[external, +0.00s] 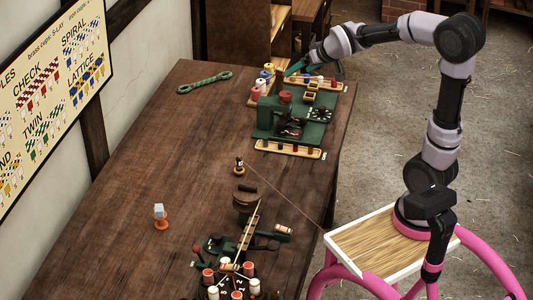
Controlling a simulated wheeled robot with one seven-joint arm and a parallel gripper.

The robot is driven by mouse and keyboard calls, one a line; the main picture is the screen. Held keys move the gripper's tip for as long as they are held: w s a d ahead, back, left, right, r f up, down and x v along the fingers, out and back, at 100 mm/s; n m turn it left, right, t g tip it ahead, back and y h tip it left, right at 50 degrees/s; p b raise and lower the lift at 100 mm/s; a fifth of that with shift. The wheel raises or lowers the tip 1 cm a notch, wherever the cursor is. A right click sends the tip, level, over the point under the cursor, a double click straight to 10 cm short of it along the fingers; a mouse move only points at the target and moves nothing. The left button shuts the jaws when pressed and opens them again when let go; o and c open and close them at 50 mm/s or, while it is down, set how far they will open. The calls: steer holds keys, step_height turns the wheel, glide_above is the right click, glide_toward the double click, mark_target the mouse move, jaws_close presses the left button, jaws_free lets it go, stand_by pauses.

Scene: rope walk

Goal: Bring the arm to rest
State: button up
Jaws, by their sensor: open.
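My gripper (297,68) is at the far end of the wooden table (190,130), pointing left. It hangs over the tray and spools near the table's back right corner. Its jaws are open, and no object shows held between them. My arm reaches from the pink-framed base at the lower right, up and over to the left. How high the gripper is above the things below it is hard to tell.
A green machine (275,120) and spools (258,90) stand below my gripper. A green rope piece (204,83) lies to the left. A spool cluster (228,285) is at the front. A thin cord (285,192) runs right from a small bobbin (239,165). The table's left middle is mostly clear.

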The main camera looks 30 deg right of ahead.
steer(key=s+d+r+m, duration=0.1)
steer(key=s+d, duration=0.3)
steer(key=s, duration=0.7)
steer(key=s+d+r+m+g, duration=0.1)
steer(key=s+d+m, duration=0.2)
steer(key=s, duration=0.8)
steer(key=shift+d+m+h, duration=0.3)
steer(key=shift+d+m, duration=0.1)
steer(key=shift+d, duration=0.85)
